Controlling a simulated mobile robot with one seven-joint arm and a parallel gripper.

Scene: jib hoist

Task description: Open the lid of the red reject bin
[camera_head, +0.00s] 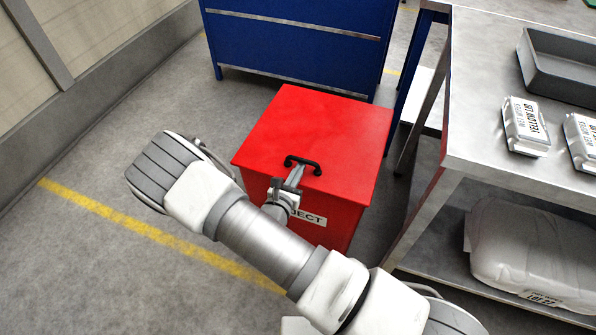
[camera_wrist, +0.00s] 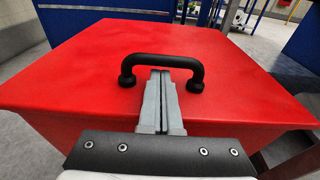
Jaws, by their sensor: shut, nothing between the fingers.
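The red reject bin (camera_head: 330,222) stands on the floor with a partly covered white label on its front. Its flat red lid (camera_head: 325,130) is down and also fills much of the wrist view (camera_wrist: 230,75). A black bar handle (camera_head: 303,161) sits near the lid's front edge; it shows in the wrist view (camera_wrist: 162,61) as an arch. My gripper (camera_head: 299,167) is shut and empty. In the wrist view its fingertips (camera_wrist: 161,72) reach the handle's opening, at or just under the bar. I cannot tell whether they touch it.
A blue cabinet (camera_head: 290,45) stands behind the bin. A metal table (camera_head: 480,110) at the right holds a grey tray (camera_head: 560,68) and white packages (camera_head: 526,125); a wrapped sack (camera_head: 530,250) lies on its lower shelf. Floor left of the bin is clear, with a yellow line.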

